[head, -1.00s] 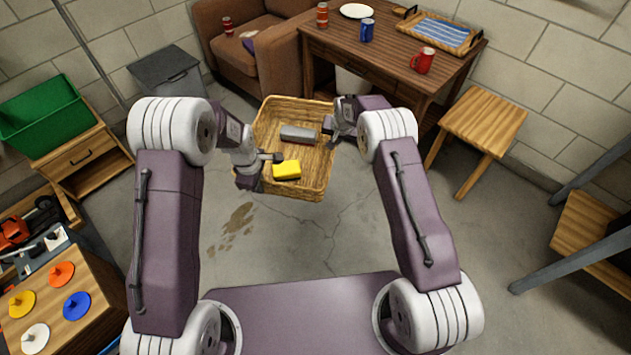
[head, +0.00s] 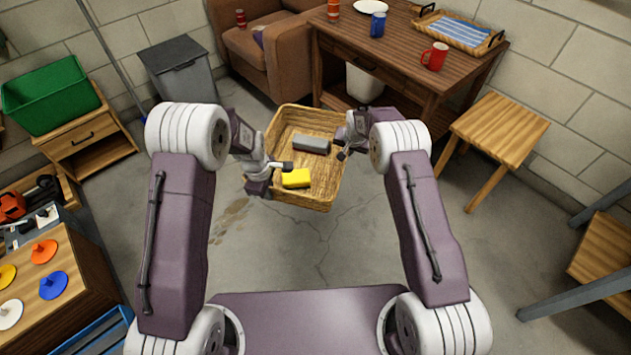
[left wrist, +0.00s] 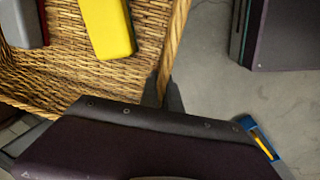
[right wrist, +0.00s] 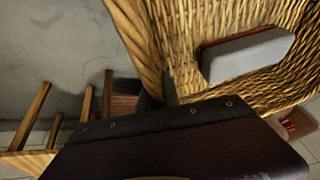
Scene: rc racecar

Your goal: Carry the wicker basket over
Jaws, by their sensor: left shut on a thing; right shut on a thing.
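The wicker basket (head: 312,194) hangs between my two arms in the middle of the head view, tilted a little in the picture. A yellow block (head: 296,178) and a grey block (head: 311,145) lie inside it. My left gripper (head: 272,176) is shut on the basket's left rim. In the left wrist view the rim (left wrist: 176,45) runs between its fingers. My right gripper (head: 348,140) is shut on the right rim, and the right wrist view shows the wicker wall (right wrist: 133,35) at its fingers. The basket's underside is hidden.
A wooden table (head: 400,62) with a red mug (head: 435,56), a blue can and a tray stands behind. A brown armchair (head: 262,50), a grey bin (head: 180,72) and a wooden stool (head: 498,130) are around it. Open concrete floor (head: 320,250) lies nearer me.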

